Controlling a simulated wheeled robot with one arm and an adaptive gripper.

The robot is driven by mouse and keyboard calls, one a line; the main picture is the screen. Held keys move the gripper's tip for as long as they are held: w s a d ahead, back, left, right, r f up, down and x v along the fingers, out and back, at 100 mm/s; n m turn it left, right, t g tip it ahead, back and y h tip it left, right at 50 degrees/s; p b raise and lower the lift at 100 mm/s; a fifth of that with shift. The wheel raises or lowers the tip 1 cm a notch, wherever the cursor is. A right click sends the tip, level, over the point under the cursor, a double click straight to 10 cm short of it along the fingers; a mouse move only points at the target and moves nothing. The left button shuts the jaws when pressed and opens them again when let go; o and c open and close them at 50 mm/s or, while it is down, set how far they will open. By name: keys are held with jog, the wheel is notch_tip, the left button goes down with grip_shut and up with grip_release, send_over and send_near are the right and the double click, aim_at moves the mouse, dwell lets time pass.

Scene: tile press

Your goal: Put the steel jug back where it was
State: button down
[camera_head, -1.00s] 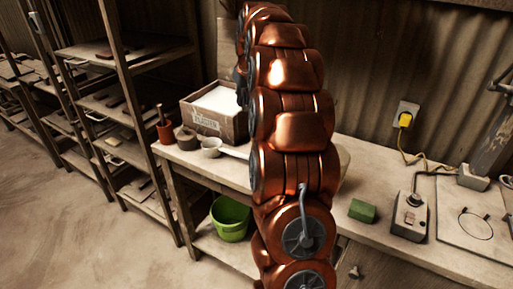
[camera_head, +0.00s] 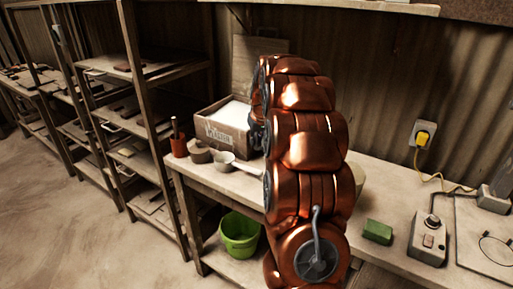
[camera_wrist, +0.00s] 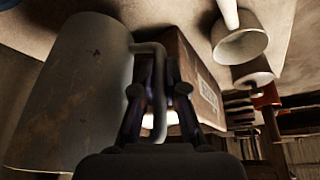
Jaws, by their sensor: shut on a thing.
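The steel jug (camera_wrist: 75,95) fills the left of the wrist view, a dull grey, worn cylinder with a looped handle (camera_wrist: 160,95). My gripper (camera_wrist: 158,90) is shut on this handle, with its dark fingers on both sides of it. The jug's far side is out of sight. In the head view my copper-coloured arm hides the jug and most of the gripper. I cannot tell whether the jug touches a surface.
A plaster box (camera_head: 222,133) stands on the bench (camera_head: 195,172), with a pale ladle cup (camera_head: 224,160), a small pot (camera_head: 199,153) and a red pot (camera_head: 179,147) beside it. A green block (camera_head: 377,231) and a grey control box (camera_head: 429,240) are right. A green bucket (camera_head: 239,236) sits below.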

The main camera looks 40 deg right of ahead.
aim_at(256, 147)
jog(key=shift+f, duration=1.75)
jog(key=shift+f, duration=0.15)
jog(key=c, duration=1.2)
grip_release()
jog(key=b+v, duration=0.1)
jog(key=v, duration=1.1)
